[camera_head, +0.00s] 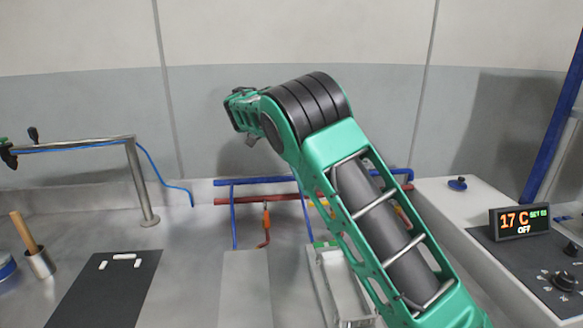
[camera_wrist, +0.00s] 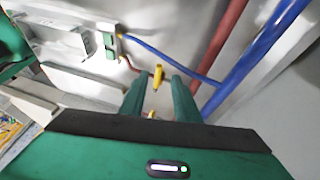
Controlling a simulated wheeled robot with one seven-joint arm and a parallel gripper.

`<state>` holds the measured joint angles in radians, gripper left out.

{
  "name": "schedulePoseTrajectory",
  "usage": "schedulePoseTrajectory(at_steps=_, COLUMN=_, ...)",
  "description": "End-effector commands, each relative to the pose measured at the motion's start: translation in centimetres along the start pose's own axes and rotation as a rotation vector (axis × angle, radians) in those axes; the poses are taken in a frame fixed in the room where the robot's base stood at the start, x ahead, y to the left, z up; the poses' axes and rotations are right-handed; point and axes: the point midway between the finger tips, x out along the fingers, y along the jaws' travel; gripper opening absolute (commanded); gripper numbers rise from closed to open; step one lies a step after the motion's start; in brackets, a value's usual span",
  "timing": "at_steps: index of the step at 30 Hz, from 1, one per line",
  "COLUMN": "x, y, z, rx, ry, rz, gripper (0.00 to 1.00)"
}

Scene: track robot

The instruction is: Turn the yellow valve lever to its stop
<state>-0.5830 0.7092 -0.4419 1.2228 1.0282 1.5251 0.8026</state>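The yellow valve lever (camera_wrist: 158,75) shows in the wrist view just beyond my fingertips, roughly in line with the gap between them. It looks short and upright in the picture, and I see no contact with the fingers. My gripper (camera_wrist: 157,82) is open, with its two green fingers apart and nothing held. A second small yellow-orange bit shows low between the fingers, too small to tell. In the head view my arm covers much of the pipework; small orange-yellow parts show on it, including an orange valve (camera_head: 266,218) left of my arm.
A blue pipe (camera_wrist: 255,60) and a red pipe (camera_wrist: 222,42) run close on the right in the wrist view. In the head view a bent metal faucet (camera_head: 140,180), a black mat (camera_head: 105,290) and a temperature display (camera_head: 519,221) stand around the steel bench.

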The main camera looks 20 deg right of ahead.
Motion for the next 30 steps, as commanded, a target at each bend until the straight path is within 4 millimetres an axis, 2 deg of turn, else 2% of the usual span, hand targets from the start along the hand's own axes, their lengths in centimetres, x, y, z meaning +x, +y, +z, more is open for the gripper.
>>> schedulePoseTrajectory(at_steps=6, x=-2.8, y=-0.1, z=0.1, rx=0.0, ry=0.002, rz=-0.005, gripper=0.29)
schedulePoseTrajectory(at_steps=15, x=-5.9, y=-0.1, z=0.2, rx=-0.002, ry=0.001, rz=-0.004, gripper=0.29)
schedulePoseTrajectory(at_steps=27, x=-6.4, y=0.0, z=0.2, rx=-0.002, ry=0.001, rz=-0.002, gripper=0.29)
schedulePoseTrajectory(at_steps=30, x=-6.3, y=0.1, z=-0.4, rx=-0.004, ry=-0.003, rz=0.001, gripper=0.29)
